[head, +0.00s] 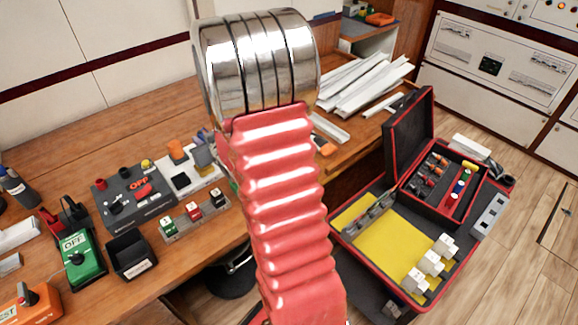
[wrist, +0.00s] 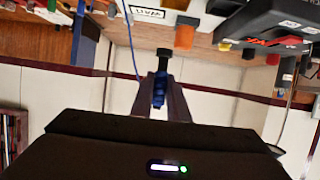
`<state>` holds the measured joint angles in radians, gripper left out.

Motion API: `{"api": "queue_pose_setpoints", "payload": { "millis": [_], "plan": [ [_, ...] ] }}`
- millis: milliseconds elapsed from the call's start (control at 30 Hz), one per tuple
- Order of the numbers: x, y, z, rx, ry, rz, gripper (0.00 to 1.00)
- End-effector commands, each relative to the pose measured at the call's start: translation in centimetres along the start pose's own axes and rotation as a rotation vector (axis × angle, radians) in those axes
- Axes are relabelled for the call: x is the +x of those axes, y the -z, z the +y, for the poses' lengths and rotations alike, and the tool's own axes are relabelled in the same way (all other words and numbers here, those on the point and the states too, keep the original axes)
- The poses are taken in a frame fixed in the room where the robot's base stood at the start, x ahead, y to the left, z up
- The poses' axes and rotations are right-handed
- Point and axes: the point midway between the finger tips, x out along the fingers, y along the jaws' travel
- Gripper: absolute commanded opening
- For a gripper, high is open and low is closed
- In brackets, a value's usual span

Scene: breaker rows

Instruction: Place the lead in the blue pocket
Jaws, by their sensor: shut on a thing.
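My gripper (wrist: 160,88) shows in the wrist view with its two dark fingers closed on a small blue piece, which I take to be the lead (wrist: 159,90). A black end of it sticks out beyond the fingertips, and a thin blue line runs upward beside it. The gripper points toward the desk items at the top of that view and looks apart from them. In the head view my red arm hides the gripper and the lead. A blue upright shape (wrist: 79,28) stands at the upper left of the wrist view; I cannot tell if it is the blue pocket.
An open red-edged case (head: 345,238) with a yellow mat stands to the right.

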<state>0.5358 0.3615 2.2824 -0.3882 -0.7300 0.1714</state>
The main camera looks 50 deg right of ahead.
Motion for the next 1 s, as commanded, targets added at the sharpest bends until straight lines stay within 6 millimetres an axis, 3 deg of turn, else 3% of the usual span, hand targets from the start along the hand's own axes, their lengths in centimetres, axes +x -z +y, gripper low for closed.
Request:
{"api": "queue_pose_setpoints", "payload": {
  "millis": [100,367,600,800,1000],
  "plan": [
    [-0.3,-0.9,4.4,0.015,-0.039,-0.003,0.0],
    [-1.9,-3.0,12.9,0.045,-0.105,-0.009,0.0],
    [-4.5,-5.6,20.4,0.078,-0.164,-0.018,0.0],
    [-6.6,-7.5,24.7,0.1,-0.197,-0.025,0.0],
    [-7.3,-8.1,25.9,0.107,-0.205,-0.026,0.0]
  ]
}}
